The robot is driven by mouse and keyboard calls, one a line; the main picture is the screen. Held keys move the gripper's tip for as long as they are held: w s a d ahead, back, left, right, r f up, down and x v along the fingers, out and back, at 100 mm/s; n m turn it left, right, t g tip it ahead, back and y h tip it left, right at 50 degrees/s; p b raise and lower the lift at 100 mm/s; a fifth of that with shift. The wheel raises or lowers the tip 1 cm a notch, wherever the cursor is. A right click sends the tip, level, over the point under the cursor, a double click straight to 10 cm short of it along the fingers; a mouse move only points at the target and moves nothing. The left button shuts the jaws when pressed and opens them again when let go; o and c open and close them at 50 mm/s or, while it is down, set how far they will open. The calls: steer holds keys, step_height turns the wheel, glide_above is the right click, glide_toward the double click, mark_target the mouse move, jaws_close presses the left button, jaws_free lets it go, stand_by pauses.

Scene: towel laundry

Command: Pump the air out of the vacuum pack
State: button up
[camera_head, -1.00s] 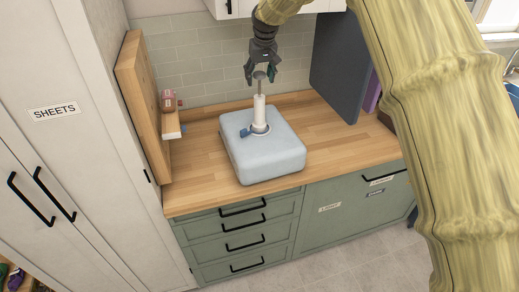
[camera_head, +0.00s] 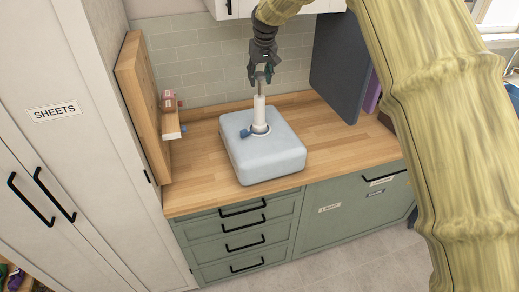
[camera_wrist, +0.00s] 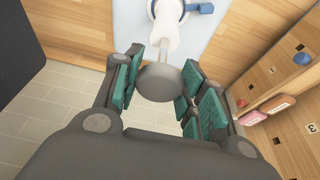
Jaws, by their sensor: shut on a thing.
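The vacuum pack (camera_head: 268,160) is a puffy pale-blue square block lying flat on the wooden counter. A white hand pump (camera_head: 259,108) stands upright on its top, at a valve with a blue tab (camera_head: 246,132). My gripper (camera_head: 261,80) is above the pump, shut on the pump handle. In the wrist view the round grey handle knob (camera_wrist: 159,82) sits between the teal-padded fingers of my gripper (camera_wrist: 160,85). The pump's white body (camera_wrist: 166,35) and part of the pack (camera_wrist: 128,25) show beyond. The handle's rod is raised out of the body.
A wooden board unit (camera_head: 138,90) with a small shelf (camera_head: 171,125) stands at the left of the counter (camera_head: 340,140). A dark upright panel (camera_head: 340,65) stands at the right rear. Counter to the right of the pack is clear.

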mark_target(259, 96)
steer(key=shift+f, duration=0.15)
steer(key=shift+f+b, duration=0.85)
steer(key=shift+f, duration=1.85)
steer(key=shift+r+p, duration=1.35)
steer(key=shift+r, duration=1.15)
steer(key=shift+f+b, duration=1)
steer(key=shift+f, duration=1.95)
steer(key=shift+r+p, duration=1.3)
steer(key=shift+r, duration=1.2)
steer(key=shift+f, duration=0.1)
